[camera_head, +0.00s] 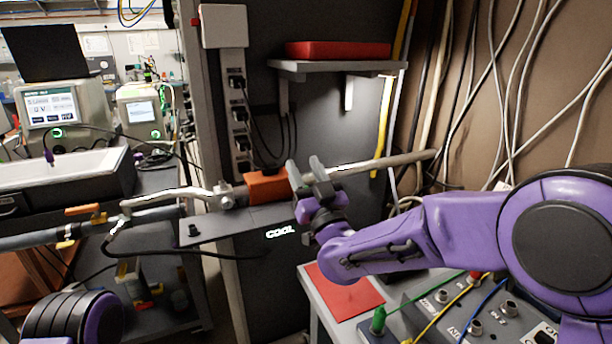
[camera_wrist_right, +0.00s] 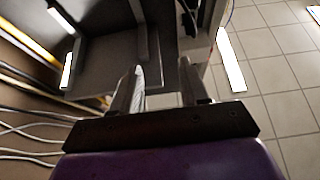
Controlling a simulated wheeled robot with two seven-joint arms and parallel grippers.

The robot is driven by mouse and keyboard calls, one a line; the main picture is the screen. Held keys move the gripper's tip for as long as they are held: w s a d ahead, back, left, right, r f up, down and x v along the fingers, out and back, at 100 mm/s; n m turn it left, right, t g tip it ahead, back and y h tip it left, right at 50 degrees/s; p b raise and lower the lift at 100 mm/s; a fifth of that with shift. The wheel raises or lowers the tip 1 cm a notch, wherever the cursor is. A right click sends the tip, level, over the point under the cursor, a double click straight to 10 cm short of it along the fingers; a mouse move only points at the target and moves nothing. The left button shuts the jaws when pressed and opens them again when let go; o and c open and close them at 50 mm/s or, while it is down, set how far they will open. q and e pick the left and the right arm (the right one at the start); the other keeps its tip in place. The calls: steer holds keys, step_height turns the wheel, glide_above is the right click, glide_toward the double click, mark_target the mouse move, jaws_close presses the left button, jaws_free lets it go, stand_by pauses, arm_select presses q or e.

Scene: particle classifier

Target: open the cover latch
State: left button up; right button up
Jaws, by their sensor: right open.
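No part stands out clearly as the cover latch. An orange block (camera_head: 268,187) sits on the grey shelf (camera_head: 225,226) at the front of the dark cabinet (camera_head: 345,125), with a metal pipe (camera_head: 165,197) running to its left side. My right gripper (camera_head: 306,168) is open, with its fingers up, just right of the block in the picture; whether they touch I cannot tell. In the right wrist view the open jaws (camera_wrist_right: 162,84) have nothing clearly held between them. My left gripper is out of view; part of my left arm shows at lower left.
An orange lever (camera_head: 82,209) sits on piping at left. A red box (camera_head: 338,50) lies on the upper shelf (camera_head: 340,66). Cables (camera_head: 455,75) hang on the right wall. A panel with plugs (camera_head: 455,305) stands below my right arm, beside a red sheet (camera_head: 345,292).

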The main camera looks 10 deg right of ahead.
steer(key=s+r, duration=0.3)
steer(key=s, duration=0.5)
steer(key=shift+a, duration=0.35)
steer(key=shift+w, duration=0.1)
